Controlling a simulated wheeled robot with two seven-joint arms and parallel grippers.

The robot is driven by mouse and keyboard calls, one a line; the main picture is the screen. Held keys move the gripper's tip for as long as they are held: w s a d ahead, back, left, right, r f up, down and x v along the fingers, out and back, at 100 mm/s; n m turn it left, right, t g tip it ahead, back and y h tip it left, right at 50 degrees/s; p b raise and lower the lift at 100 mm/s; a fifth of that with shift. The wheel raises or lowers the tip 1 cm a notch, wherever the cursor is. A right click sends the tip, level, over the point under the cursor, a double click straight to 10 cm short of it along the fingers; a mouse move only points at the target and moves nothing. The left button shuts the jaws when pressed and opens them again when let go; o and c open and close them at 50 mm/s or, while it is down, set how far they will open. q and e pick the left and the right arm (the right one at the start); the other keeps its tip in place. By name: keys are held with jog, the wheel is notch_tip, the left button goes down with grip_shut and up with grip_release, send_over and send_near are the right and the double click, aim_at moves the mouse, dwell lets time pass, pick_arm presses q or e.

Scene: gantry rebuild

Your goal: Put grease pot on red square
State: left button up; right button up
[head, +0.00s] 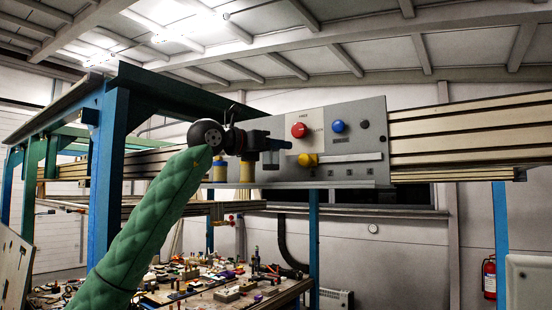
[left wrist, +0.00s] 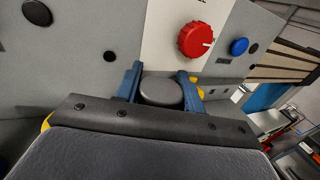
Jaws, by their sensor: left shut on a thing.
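My left gripper (head: 268,146) is raised in front of the grey panel, at the end of the green-sleeved arm. In the left wrist view its blue fingers (left wrist: 160,80) are shut on a round, dark grey-topped thing, which I take to be the grease pot (left wrist: 162,91). Its lower part is hidden behind the gripper body. I see no red square in either view; the red thing on the panel is a round knob (head: 299,130), also in the left wrist view (left wrist: 195,40). My right gripper is not in view.
The grey panel (head: 360,155) also carries a blue button (head: 338,126), a black button and a yellow knob (head: 307,160). Below is a cluttered workbench (head: 215,290). A blue post (head: 107,170) stands left of my arm.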

aim_at(276, 161)
pick_arm(q)
jog(key=shift+f, duration=1.9)
jog(key=shift+s, duration=0.1)
jog(key=shift+f, duration=0.15)
jog(key=o, duration=1.1)
jog(key=shift+c, duration=0.2)
